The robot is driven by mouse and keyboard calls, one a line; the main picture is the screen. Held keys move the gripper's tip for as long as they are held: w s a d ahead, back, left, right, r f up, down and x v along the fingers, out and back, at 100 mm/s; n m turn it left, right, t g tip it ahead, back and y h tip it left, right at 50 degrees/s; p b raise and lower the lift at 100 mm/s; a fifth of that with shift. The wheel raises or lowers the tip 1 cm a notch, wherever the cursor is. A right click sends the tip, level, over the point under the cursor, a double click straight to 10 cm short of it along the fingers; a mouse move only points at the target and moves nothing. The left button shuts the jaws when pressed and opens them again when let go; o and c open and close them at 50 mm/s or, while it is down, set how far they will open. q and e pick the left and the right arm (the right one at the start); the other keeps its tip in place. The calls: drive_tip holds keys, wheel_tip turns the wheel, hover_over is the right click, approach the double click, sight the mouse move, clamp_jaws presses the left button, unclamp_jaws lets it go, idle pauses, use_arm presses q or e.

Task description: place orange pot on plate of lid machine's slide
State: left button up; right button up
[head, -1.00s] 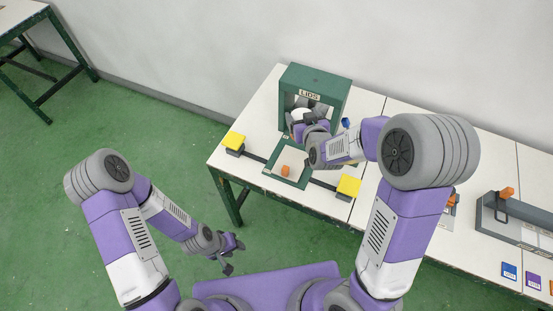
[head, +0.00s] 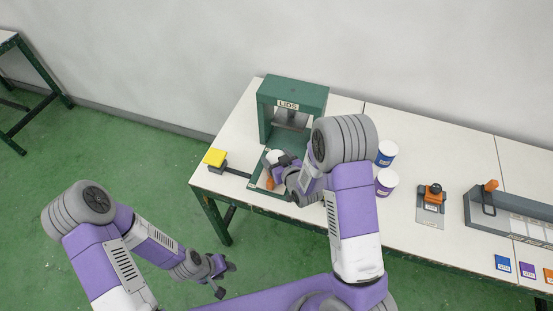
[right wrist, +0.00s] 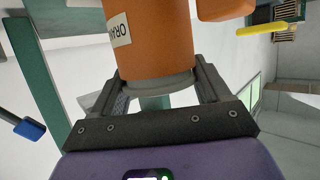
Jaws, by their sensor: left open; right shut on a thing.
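The orange pot (right wrist: 155,40) fills the upper middle of the right wrist view, with part of its label showing. My right gripper (right wrist: 157,88) is shut on it near its grey rim. My left gripper (head: 225,280) is open and empty, low over the floor.
A yellow button (head: 215,157) stands left of the slide; my right arm hides the area to the right. A blue pot (head: 387,153) and a purple pot (head: 386,183) stand further right, then an orange-handled tool (head: 431,195) and a grey rack (head: 515,220).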

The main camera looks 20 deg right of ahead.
drive_tip(key=shift+r, duration=0.15)
drive_tip(key=shift+f, duration=0.2)
drive_tip(key=o, duration=1.3)
